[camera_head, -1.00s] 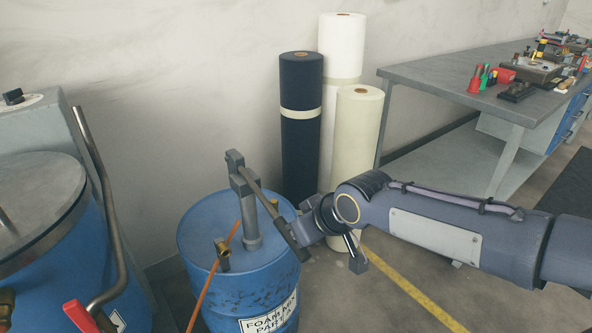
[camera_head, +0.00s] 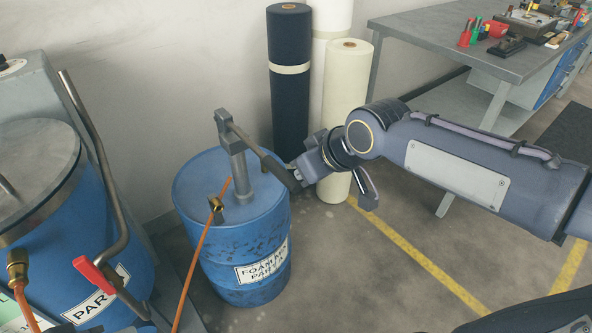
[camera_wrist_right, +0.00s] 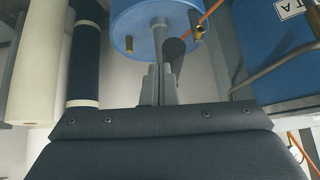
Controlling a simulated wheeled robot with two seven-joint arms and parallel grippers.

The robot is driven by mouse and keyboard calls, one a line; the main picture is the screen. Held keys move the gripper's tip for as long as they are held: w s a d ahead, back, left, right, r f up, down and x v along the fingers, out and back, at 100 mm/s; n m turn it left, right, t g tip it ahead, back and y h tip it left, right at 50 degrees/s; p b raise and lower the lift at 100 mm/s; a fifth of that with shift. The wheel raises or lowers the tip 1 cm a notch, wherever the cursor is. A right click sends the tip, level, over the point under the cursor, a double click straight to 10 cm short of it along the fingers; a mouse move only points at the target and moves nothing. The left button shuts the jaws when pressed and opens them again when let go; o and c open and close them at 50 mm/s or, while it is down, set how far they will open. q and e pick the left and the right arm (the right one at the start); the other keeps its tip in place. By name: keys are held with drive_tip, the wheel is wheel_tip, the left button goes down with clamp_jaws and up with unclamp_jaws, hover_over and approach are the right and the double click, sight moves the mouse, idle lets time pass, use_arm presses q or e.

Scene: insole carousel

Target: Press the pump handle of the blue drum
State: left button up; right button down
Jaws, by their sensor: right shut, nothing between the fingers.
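The blue drum (camera_head: 258,232) stands upright on the floor in the head view, with a "FOAM" label on its side. A grey pump post (camera_head: 238,165) rises from its lid. The pump handle (camera_head: 250,143) slopes from the post top down to the right, with a dark lower end. My right gripper (camera_head: 294,178) is shut and empty at that lower end; I cannot tell whether it touches. In the right wrist view the shut fingers (camera_wrist_right: 158,88) point at the drum (camera_wrist_right: 133,28), and a dark round handle end (camera_wrist_right: 173,48) shows just beyond them. My left gripper is not in view.
A second blue drum (camera_head: 130,262) with a bent metal pipe (camera_head: 105,175) and red lever (camera_head: 95,273) stands left. An orange hose (camera_head: 195,260) hangs from a brass fitting (camera_head: 216,205). Fabric rolls (camera_head: 290,90) stand behind.

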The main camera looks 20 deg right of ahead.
drive_tip(key=v, duration=0.5)
drive_tip(key=shift+s+r+p, duration=0.15)
drive_tip(key=shift+s+p, duration=0.05)
drive_tip(key=shift+p, duration=0.2)
drive_tip(key=shift+d, duration=0.1)
drive_tip(key=s+d+f+m+g, duration=0.1)
drive_tip(key=s+f+m, duration=0.2)
drive_tip(key=s+f, duration=0.4)
drive_tip(key=s+d+f+m, duration=0.2)
drive_tip(key=s+f+m, duration=0.15)
drive_tip(key=s, duration=0.45)
wheel_tip(320, 180, up, 16)
drive_tip(key=p, duration=1.6)
drive_tip(key=shift+n+p, duration=0.35)
drive_tip(key=shift+s+a, duration=0.1)
drive_tip(key=shift+a, duration=0.05)
